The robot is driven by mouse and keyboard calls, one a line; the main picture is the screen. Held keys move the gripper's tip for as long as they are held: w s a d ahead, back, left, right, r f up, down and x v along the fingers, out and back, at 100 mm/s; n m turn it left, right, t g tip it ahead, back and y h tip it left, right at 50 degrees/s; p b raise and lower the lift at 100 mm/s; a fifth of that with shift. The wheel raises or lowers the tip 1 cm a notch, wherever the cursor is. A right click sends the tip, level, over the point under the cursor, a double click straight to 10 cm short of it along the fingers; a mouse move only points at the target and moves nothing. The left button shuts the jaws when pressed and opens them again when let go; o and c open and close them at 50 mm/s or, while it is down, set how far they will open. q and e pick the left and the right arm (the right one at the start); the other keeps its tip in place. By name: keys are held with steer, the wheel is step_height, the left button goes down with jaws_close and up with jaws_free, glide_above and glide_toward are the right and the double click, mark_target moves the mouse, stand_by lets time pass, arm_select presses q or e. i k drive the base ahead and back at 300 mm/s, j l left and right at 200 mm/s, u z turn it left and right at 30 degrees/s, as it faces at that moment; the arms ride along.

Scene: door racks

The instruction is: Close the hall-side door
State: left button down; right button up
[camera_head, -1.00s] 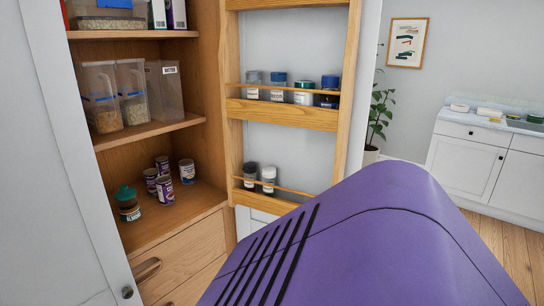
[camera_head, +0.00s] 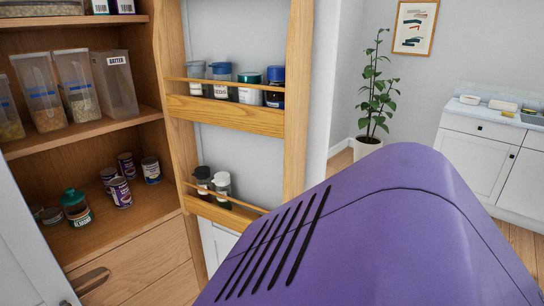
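A tall wooden pantry cabinet (camera_head: 142,137) stands open on the left. A door with wooden racks (camera_head: 226,115) on its inner face stands open at the cabinet's right side. Its upper rack holds several jars (camera_head: 248,86), and its lower rack holds a dark jar (camera_head: 203,177) and a pale jar (camera_head: 222,185). Another white door (camera_head: 25,262) with a dark knob shows at the lower left edge. I cannot tell from the picture which door is the hall-side one. Neither gripper is in view; a large purple part of my own body hides the lower right.
Shelves hold clear containers (camera_head: 115,84), several cans (camera_head: 121,191) and a green-lidded jar (camera_head: 75,207). A drawer (camera_head: 137,265) is below. Beyond the rack door are a potted plant (camera_head: 375,92), a framed picture (camera_head: 415,27) and a white counter cabinet (camera_head: 475,160).

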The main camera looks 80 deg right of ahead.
mark_target(271, 156)
steer(key=k+l, duration=0.15)
steer(key=l, duration=0.15)
steer(key=k+l, duration=0.2)
steer(key=l, duration=0.15)
steer(key=k+l, duration=0.15)
steer(key=l, duration=0.15)
steer(key=k+l, duration=0.1)
steer(key=l, duration=0.25)
steer(key=k+l, duration=0.15)
steer(key=l, duration=0.2)
steer(key=k+l, duration=0.1)
steer(key=l, duration=0.25)
steer(key=l+u, duration=0.1)
steer(key=l, duration=1.6)
steer(key=k+l+u, duration=0.1)
steer(key=k+l, duration=0.3)
steer(key=l, duration=0.2)
steer(key=u, duration=0.05)
